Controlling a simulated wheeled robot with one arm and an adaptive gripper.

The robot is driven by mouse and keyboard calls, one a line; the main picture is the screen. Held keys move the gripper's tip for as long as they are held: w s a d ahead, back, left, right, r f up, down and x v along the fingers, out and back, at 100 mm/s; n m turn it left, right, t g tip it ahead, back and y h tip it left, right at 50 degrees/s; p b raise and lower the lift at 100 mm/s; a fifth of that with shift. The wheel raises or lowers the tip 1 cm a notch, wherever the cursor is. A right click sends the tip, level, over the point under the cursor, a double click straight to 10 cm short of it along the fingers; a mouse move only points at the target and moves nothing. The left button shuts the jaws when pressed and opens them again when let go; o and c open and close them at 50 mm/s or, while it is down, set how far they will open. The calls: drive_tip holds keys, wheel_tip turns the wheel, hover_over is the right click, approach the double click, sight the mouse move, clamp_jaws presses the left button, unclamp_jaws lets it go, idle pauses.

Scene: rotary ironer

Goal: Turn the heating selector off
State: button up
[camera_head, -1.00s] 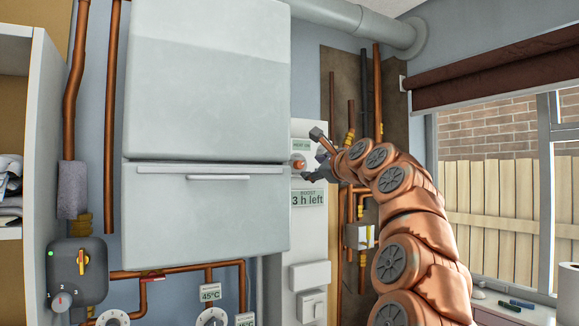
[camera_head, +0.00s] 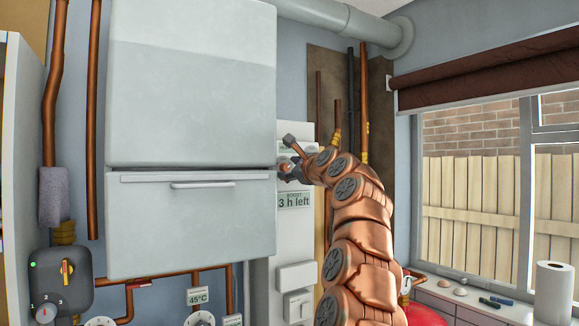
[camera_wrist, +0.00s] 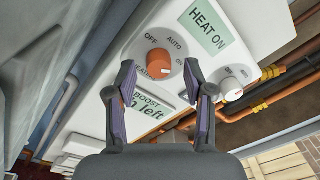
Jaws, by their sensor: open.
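The heating selector (camera_wrist: 158,64) is a round orange knob on a white panel, ringed by the words OFF, AUTO and ON. I cannot tell for sure where it points. The display (camera_wrist: 208,25) beside it reads HEAT ON. My gripper (camera_wrist: 160,72) is open and empty, with one dark finger to each side of the knob in the wrist view. How deep the fingers reach around it, or whether they touch it, I cannot tell. In the head view my gripper (camera_head: 285,158) is at the panel (camera_head: 293,228), right of the white boiler, and hides most of the knob.
The boiler (camera_head: 190,90) stands close on the left of my gripper. A smaller white knob (camera_wrist: 232,93) sits near the selector. A label (camera_head: 295,201) reading BOOST 3 h left is below. Copper pipes (camera_head: 363,100) run at the right.

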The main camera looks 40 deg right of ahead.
drive_tip(key=shift+w, duration=0.25)
clamp_jaws()
idle(0.4)
